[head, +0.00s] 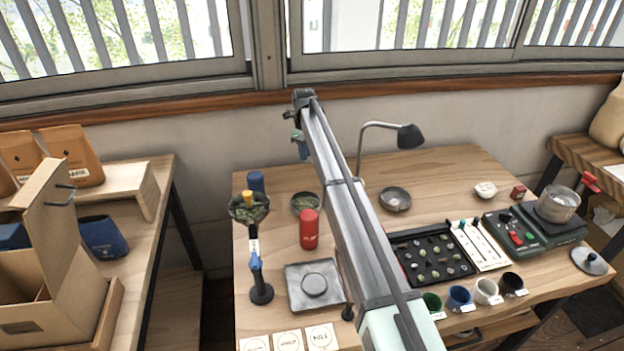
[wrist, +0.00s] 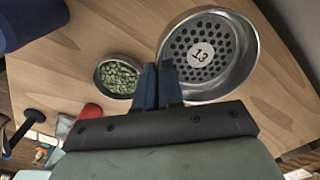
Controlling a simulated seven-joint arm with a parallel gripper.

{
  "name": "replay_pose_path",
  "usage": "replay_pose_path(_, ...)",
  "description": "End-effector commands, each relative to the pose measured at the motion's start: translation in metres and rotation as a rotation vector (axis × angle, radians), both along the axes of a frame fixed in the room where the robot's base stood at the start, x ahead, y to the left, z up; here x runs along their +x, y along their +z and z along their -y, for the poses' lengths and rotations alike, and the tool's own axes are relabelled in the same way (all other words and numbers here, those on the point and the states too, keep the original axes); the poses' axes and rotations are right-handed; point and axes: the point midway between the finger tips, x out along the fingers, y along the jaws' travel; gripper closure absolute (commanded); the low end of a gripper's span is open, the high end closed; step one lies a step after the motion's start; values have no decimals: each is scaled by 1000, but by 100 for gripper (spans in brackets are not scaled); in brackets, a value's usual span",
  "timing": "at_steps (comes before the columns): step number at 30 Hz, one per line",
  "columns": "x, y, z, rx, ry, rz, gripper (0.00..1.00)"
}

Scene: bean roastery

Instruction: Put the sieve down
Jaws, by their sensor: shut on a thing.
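The sieve (wrist: 208,52) is a round metal pan with a perforated bottom and a white label reading 13. It shows in the wrist view at the upper right. My gripper (wrist: 165,72) is shut on its near left rim with dark blue fingers. The sieve looks larger and closer than the bowl beside it, so it seems held above the table; the exact height I cannot tell. In the head view my gripper (head: 302,150) hangs over the back of the table (head: 450,172), and I cannot make out the sieve, likely hidden behind my arm.
A bowl of green beans (head: 305,203), a red canister (head: 309,229) and a blue canister (head: 256,182) stand on the left. A dark dish (head: 395,200) and a lamp (head: 409,137) stand right of my arm. Bare wood lies right of the dish.

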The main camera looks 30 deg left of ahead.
Motion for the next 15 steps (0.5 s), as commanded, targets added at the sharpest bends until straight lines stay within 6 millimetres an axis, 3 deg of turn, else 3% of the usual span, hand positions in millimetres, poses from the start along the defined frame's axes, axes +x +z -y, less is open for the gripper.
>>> replay_pose_path(15, 0, -65, 0, 0, 0, 0, 100)
